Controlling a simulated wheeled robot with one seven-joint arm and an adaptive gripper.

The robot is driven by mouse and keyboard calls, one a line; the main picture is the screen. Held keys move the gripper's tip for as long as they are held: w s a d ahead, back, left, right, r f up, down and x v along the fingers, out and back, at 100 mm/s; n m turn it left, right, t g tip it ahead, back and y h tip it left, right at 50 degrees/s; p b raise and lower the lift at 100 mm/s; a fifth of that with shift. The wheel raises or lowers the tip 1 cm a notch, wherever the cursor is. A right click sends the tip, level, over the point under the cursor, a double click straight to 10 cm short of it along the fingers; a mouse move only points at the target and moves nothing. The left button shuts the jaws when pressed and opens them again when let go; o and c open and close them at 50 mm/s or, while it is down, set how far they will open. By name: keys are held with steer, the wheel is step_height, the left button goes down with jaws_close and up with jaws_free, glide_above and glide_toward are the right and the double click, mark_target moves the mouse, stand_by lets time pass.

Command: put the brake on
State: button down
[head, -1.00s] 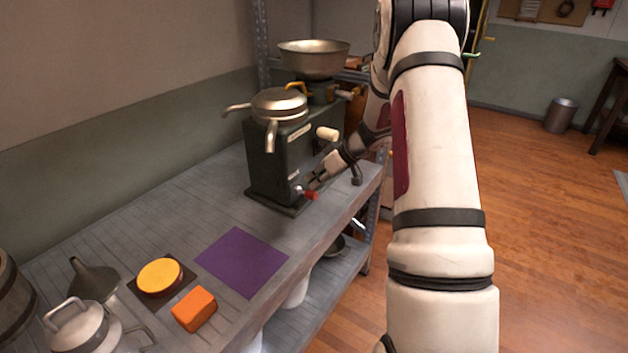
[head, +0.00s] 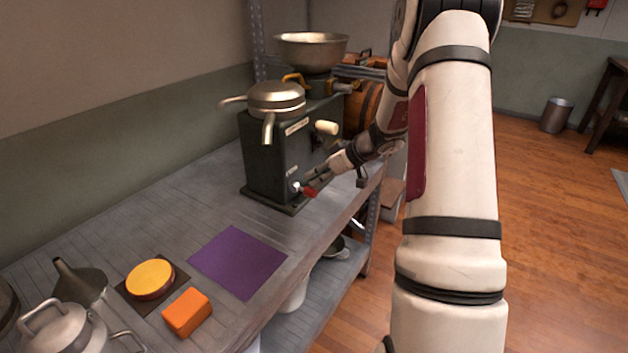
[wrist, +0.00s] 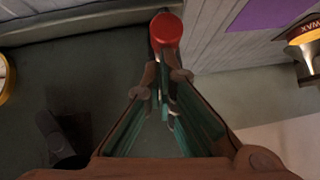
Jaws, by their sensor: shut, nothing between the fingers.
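A dark green machine (head: 275,160) with a metal bowl and spouts on top stands at the far part of the grey bench. A short lever with a red knob (head: 310,192) sticks out low on its front side, near the base. The red knob also shows in the wrist view (wrist: 166,30), just beyond my fingertips. My gripper (head: 314,178) is beside the red knob, with its fingers together and empty (wrist: 163,75). I cannot tell whether the fingertips touch the knob. A crank with a cream handle (head: 327,128) sits higher on the same side, above my gripper.
On the bench (head: 200,190) are a purple mat (head: 238,262), an orange block (head: 187,312), a yellow-topped round item (head: 150,279), a funnel (head: 80,284) and a metal can (head: 65,330). The bench's front edge runs below my arm. The floor to the right is open.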

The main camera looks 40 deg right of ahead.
steer(key=shift+s+d+f+t+y+b, duration=0.15)
steer(key=shift+f+t+b, duration=0.25)
steer(key=shift+b, duration=1.15)
steer(key=shift+s+f+t+y+b, duration=0.15)
steer(key=shift+f+t+b, duration=0.25)
steer(key=shift+b, duration=1.15)
steer(key=f+t+b, duration=0.1)
steer(key=b, duration=0.5)
steer(key=t+y+b, duration=0.1)
steer(key=b, duration=0.6)
steer(key=shift+s+d+f, duration=0.1)
steer(key=shift+s+f, duration=0.3)
steer(key=shift+s+f+b, duration=0.1)
steer(key=shift+f+b, duration=0.05)
steer(key=shift+b, duration=1)
